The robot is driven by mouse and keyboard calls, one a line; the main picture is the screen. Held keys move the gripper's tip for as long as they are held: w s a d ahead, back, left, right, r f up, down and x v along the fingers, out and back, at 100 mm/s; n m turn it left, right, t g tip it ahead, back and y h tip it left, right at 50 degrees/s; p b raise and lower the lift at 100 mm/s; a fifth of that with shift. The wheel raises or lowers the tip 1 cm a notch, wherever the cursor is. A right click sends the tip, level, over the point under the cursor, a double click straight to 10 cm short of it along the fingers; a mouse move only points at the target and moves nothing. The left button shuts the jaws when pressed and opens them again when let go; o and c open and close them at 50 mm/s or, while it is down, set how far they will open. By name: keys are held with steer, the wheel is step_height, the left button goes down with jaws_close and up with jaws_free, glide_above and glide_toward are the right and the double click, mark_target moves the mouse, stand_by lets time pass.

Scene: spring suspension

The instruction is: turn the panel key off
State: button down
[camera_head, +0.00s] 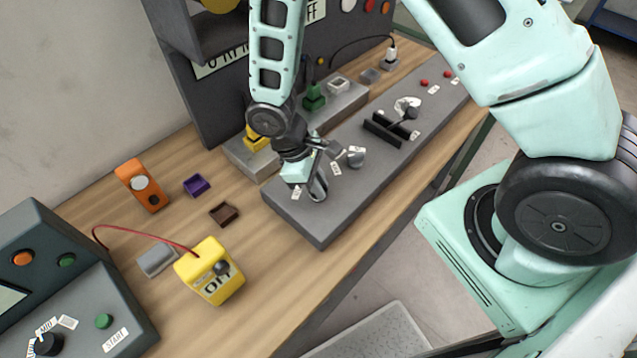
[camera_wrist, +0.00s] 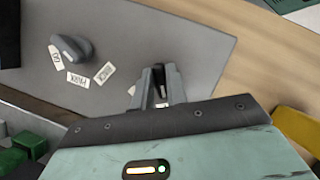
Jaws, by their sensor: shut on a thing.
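A grey control panel (camera_head: 325,225) lies on the wooden bench, tilted away across the picture. My gripper (camera_head: 317,186) is low over its near end. In the wrist view its two fingers (camera_wrist: 161,86) are shut on a small dark piece (camera_wrist: 159,78), which I take to be the panel key. The fingers hide most of the key, so its angle cannot be told. A grey selector knob (camera_head: 356,157) stands farther along the panel, apart from the gripper, and also shows in the wrist view (camera_wrist: 72,48).
A black slotted bracket (camera_head: 385,130) and red buttons (camera_head: 424,83) are farther along the panel. A grey block with a yellow part (camera_head: 256,138) and a green part (camera_head: 314,98) stands close behind. A yellow box (camera_head: 210,268) is at front left. Bare bench lies between.

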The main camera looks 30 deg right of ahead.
steer(key=shift+w, duration=0.1)
stand_by(0.3)
steer(key=c, duration=1.4)
jaws_free()
steer(key=b+v, duration=0.3)
steer(key=v, duration=1.4)
steer(key=shift+r, duration=0.25)
steer(key=shift+a, duration=0.1)
steer(key=s+a+r+m+t+y+b, duration=0.1)
steer(key=s+r+t+y+b, duration=0.1)
steer(key=s, duration=1.5)
steer(key=shift+s+a+m+t+y, duration=0.2)
steer(key=shift+s+m+t+y, duration=0.25)
steer(key=shift+y, duration=0.55)
